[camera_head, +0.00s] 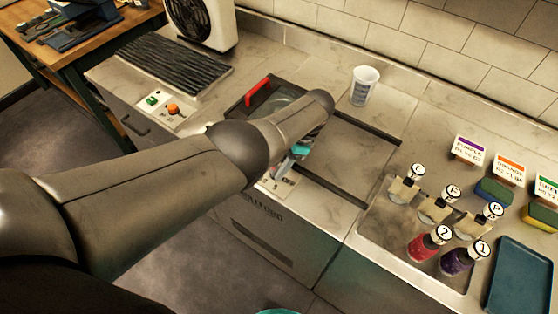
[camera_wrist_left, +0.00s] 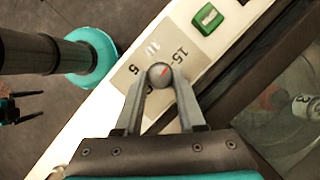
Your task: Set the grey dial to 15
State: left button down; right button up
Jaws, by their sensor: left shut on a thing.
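The grey dial (camera_wrist_left: 160,75) is a small round knob with a red mark, on a pale panel (camera_wrist_left: 128,75) printed with 5, 10 and 15. The red mark sits on the knob's right half in the left wrist view; which number it points at is hard to tell. My left gripper (camera_wrist_left: 160,82) is shut on the dial, one finger on each side. In the head view my left gripper (camera_head: 285,170) is over the panel (camera_head: 282,187) at the counter's front, and my arm hides the dial.
A green switch (camera_wrist_left: 208,18) sits beside the dial panel. Behind it is a dark-framed glass lid with a red handle (camera_head: 257,90). A clear cup (camera_head: 364,86) stands at the back. To the right are labelled bottles (camera_head: 428,243) and a blue tray (camera_head: 522,275).

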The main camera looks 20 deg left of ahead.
pick_arm(q)
jog(key=shift+d+m, duration=0.1)
jog(key=shift+m, duration=0.2)
dwell(0.4)
jog(key=c, duration=0.5)
grip_release()
jog(key=p+v, duration=0.1)
jog(key=v, duration=0.6)
jog(key=p+v, duration=0.2)
jog(key=v, duration=0.6)
jog(key=shift+s+r+p, duration=0.15)
jog(key=shift+s+p, duration=0.05)
jog(key=shift+p, duration=0.1)
